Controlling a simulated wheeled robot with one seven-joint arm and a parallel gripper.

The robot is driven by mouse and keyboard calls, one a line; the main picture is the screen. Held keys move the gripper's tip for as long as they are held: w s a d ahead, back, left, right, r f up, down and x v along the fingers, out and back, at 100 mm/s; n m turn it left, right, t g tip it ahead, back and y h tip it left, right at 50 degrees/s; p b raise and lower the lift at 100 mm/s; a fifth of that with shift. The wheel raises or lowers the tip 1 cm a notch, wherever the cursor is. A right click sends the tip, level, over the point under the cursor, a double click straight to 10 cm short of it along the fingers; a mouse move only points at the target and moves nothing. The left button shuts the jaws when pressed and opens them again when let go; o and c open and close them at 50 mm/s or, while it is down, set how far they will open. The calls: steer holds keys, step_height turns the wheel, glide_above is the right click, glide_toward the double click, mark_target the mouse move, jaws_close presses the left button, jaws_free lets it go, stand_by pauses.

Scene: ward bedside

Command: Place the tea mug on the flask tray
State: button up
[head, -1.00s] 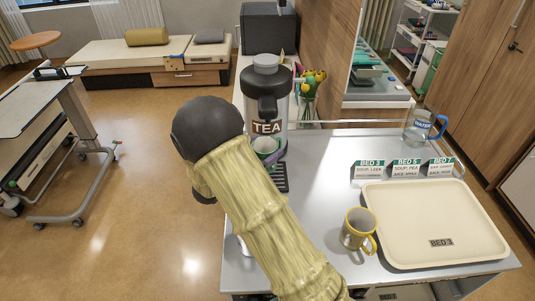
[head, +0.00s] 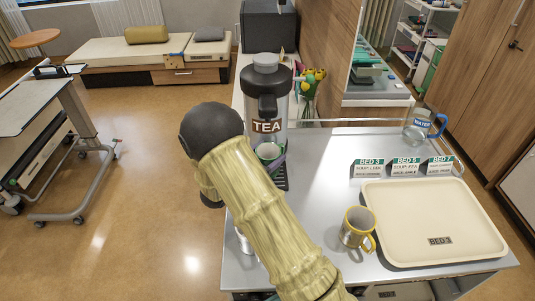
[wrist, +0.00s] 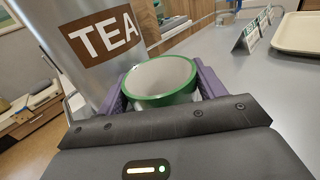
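The tea mug, white inside with a green rim (head: 268,151), is upright in front of the tea flask (head: 266,100). In the wrist view the mug (wrist: 160,82) sits between the two purple fingers of my gripper (wrist: 162,88), which touch it on both sides. My gripper (head: 272,163) is shut on the mug. The dark flask tray (head: 282,182) shows at the flask's foot, mostly hidden by my arm and the mug. I cannot tell whether the mug's base touches the tray.
Menu cards (head: 404,167) and a water jug (head: 422,127) stand behind. Yellow tulips (head: 312,80) are right of the flask. The grey counter (head: 325,165) is clear in the middle.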

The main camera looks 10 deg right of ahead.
steer(key=shift+o, duration=0.8)
steer(key=shift+r, duration=0.2)
steer(key=b+v, duration=0.1)
steer(key=v, duration=1.1)
stand_by(0.6)
